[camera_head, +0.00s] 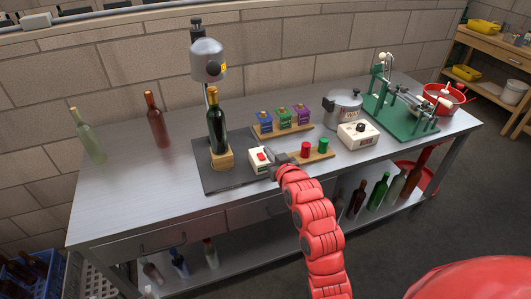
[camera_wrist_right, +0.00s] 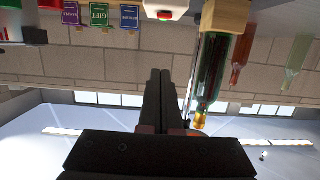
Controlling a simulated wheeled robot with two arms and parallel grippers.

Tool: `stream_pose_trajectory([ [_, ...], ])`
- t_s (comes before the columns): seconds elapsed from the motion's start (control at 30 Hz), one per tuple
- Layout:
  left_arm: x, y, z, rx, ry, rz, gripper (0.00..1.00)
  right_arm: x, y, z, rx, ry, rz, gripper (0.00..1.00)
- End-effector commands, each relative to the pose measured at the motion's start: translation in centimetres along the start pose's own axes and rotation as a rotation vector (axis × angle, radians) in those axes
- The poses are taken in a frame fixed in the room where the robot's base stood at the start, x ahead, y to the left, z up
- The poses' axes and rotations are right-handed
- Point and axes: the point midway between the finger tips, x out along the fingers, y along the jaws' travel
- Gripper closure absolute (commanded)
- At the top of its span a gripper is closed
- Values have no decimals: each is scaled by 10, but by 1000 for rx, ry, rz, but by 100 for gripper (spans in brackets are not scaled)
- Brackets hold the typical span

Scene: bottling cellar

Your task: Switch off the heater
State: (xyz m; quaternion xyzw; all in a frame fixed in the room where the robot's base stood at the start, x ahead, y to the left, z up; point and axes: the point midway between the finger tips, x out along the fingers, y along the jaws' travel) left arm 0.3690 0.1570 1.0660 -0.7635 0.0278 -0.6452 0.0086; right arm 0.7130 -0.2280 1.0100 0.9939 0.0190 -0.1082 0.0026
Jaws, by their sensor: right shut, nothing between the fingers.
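The heater appears to be the silver domed head (camera_head: 207,62) on a stand with a dark base plate (camera_head: 213,180). A dark green bottle (camera_head: 217,125) with a gold top stands upright on a wooden block beneath it. A small white box (camera_head: 256,165) with a red switch (camera_head: 261,156) is at the plate's right edge; the box also shows at the top of the upside-down wrist view (camera_wrist_right: 166,5). My right gripper (camera_head: 272,160) is shut and empty, right beside the box; I cannot tell whether it touches. Its closed fingers show in the wrist view (camera_wrist_right: 160,75). My left gripper is out of view.
A wooden strip with red (camera_head: 305,149) and green (camera_head: 323,146) knobs lies right of my gripper. Further right stand a pot (camera_head: 343,107), a white dial box (camera_head: 358,135) and a green machine (camera_head: 400,118). The table's left front is clear.

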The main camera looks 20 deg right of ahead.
Motion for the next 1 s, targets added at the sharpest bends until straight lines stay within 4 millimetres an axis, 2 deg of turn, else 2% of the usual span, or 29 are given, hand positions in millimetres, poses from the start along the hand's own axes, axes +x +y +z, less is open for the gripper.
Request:
stream_pose_trajectory([
  [0.13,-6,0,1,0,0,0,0,-16,0,0,1,0,0,100],
  [0.3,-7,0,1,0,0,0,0,-24,0,-2,1,-4,-1,100],
  [0.8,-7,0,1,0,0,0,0,-24,0,-3,2,0,0,100],
  [1.0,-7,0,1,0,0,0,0,-23,4,-13,26,143,29,100],
])
